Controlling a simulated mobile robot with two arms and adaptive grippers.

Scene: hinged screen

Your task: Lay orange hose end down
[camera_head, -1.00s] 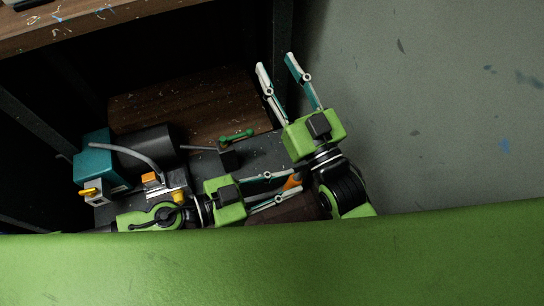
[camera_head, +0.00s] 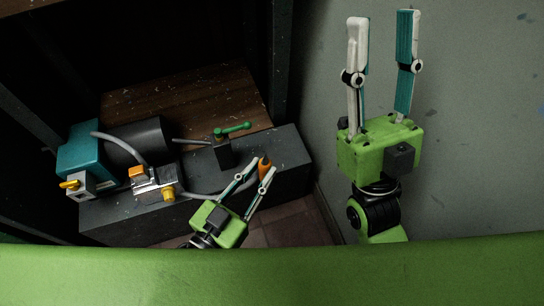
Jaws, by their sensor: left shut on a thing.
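The orange hose end (camera_head: 264,164) shows at the fingertips of my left gripper (camera_head: 258,176), which is shut on it. It is over the right part of the dark grey block (camera_head: 288,150); I cannot tell whether it touches the block. A grey hose (camera_head: 205,193) runs from the silver fitting with the brass nut (camera_head: 168,192) toward the orange end, partly hidden by the fingers. My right gripper (camera_head: 382,18) is open and empty, raised in front of the grey wall on the right, well apart from the hose.
A teal box (camera_head: 80,150), a dark cylinder (camera_head: 140,142) and a valve with a green handle (camera_head: 233,128) stand on or behind the block. A wooden board (camera_head: 180,95) lies behind. A green surface (camera_head: 270,275) fills the front. Dark shelf posts stand left and centre.

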